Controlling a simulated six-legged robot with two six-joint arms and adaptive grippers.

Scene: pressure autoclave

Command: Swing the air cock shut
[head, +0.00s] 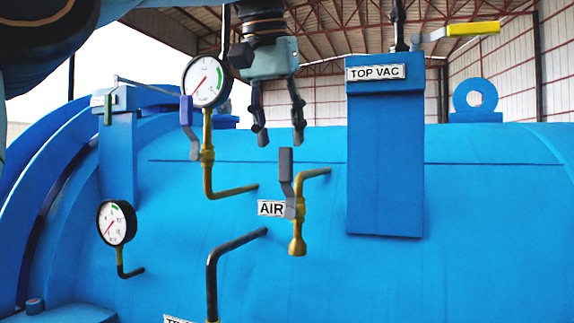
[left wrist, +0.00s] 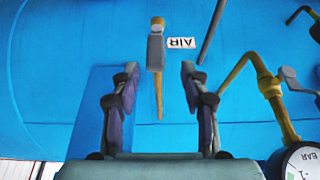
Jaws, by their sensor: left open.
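The air cock (head: 298,208) is a brass valve on a bent brass pipe beside the AIR label (head: 271,208) on the blue vessel. Its grey lever (head: 286,165) points up, roughly in line with the pipe's drop. My left gripper (head: 279,138) is open and empty, pointing down, just above the lever in the head view. In the left wrist view, the lever (left wrist: 156,52) appears centred between the fingertips and slightly beyond them, apparently untouched. The distance in depth is hard to tell. My right gripper is not in view.
A gauge (head: 206,81) on a brass pipe with a grey-purple lever (head: 190,125) stands close left of my gripper. A blue TOP VAC post (head: 385,160) stands right, with a yellow-handled valve (head: 472,29) above. A black pipe (head: 212,270) rises below left. A smaller gauge (head: 116,222) sits lower left.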

